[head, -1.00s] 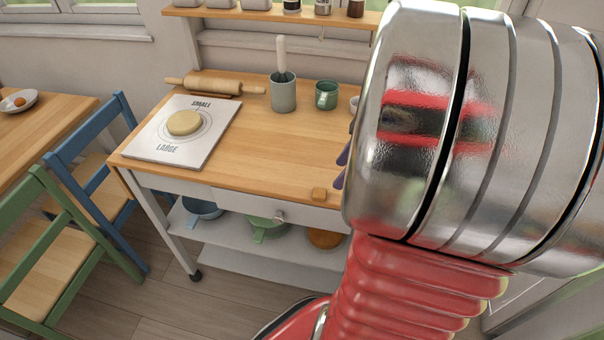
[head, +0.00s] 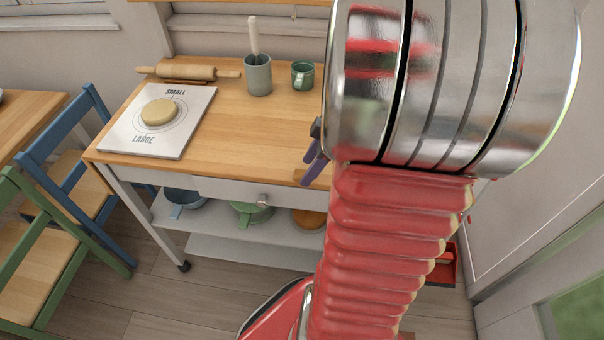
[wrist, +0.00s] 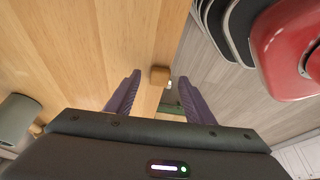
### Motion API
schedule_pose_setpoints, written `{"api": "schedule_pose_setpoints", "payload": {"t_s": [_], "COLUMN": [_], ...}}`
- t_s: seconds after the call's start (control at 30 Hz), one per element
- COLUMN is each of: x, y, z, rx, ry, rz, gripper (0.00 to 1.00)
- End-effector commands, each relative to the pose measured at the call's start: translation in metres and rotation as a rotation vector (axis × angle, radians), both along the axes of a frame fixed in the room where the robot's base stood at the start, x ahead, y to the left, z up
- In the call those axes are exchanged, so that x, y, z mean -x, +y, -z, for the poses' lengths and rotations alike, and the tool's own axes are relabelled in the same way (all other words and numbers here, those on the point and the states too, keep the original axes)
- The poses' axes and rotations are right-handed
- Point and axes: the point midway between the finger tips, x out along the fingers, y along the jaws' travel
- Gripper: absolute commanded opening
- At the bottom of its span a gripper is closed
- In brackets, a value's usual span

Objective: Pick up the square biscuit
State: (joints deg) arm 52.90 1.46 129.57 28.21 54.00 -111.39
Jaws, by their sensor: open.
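The square biscuit (wrist: 159,75) is a small brown block at the front edge of the wooden worktop (wrist: 95,45). In the wrist view it lies between the tips of my two purple fingers, not touching either as far as I can see. My gripper (wrist: 159,80) is open and empty. In the head view my gripper (head: 314,164) is at the worktop's front edge, and its fingers partly hide the biscuit (head: 299,177). The height of the fingertips over the worktop is hard to tell.
A white board (head: 190,125) marked SMALL and LARGE carries a round pale disc (head: 160,112). A rolling pin (head: 190,72), a grey crock (head: 258,76) and a green mug (head: 302,75) stand at the back. Pans sit on the shelf below. The worktop's middle is clear.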

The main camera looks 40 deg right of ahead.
Motion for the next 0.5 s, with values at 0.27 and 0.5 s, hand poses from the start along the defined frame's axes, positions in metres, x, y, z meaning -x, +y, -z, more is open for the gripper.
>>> {"api": "schedule_pose_setpoints", "payload": {"t_s": [0.27,0.5], "x": [-0.0042,-0.0041], "y": [0.0036,0.0034], "z": [0.0142,0.0138], "rx": [0.002,0.002], "ry": [0.000,0.000], "rz": [-0.001,-0.001], "gripper": [0.48,0.48]}}
